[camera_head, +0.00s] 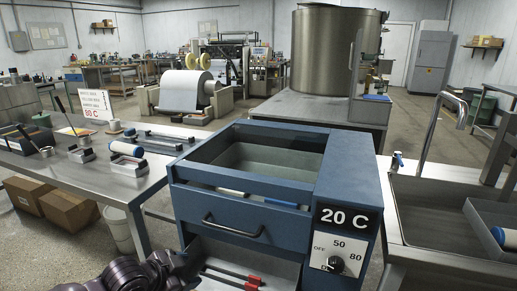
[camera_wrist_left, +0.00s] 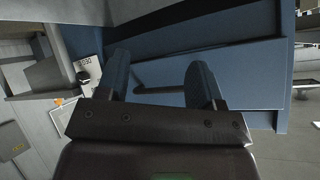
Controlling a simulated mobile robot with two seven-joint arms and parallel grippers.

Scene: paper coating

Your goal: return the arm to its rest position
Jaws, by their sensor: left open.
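My left arm comes in at the bottom left of the head view, its dark end and left gripper (camera_head: 178,264) low in front of the blue machine (camera_head: 350,175). In the left wrist view the left gripper (camera_wrist_left: 160,75) has two dark fingers spread apart with nothing held between them. The bar handle (camera_head: 232,229) of the machine's front drawer also shows in the wrist view (camera_wrist_left: 160,90), behind the gap between the fingers. I cannot tell whether the fingers touch it. My right gripper is not in view.
A metal table (camera_head: 95,178) with rollers and small trays stands left, with cardboard boxes (camera_head: 62,208) below. A sink bench (camera_head: 425,215) with a tall tap stands right. Red-ended black tools (camera_head: 235,277) lie below the drawer. A large steel tank (camera_head: 330,50) stands behind.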

